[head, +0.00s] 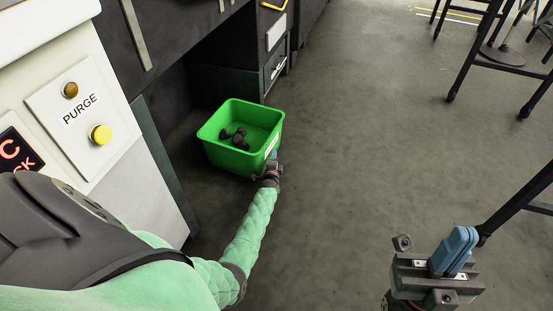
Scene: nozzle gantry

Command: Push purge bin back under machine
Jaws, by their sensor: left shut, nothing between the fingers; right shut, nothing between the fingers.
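The purge bin (216,153) is a green open-topped bin on the floor, with several dark lumps (236,138) inside. It stands at the mouth of the dark recess under the machine (165,35), its near part out on the open floor. My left gripper (272,157) is shut and empty at the bin's near right corner, by a white label. I cannot tell whether it touches the bin. My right gripper (455,252) is shut and empty at the lower right, over the floor, well apart from the bin.
A panel marked PURGE (85,115) with a yellow button is on the machine's front at left. A dark cabinet (262,50) with handles stands behind the bin. Dark stool and table legs (485,50) stand at right. The middle floor is clear.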

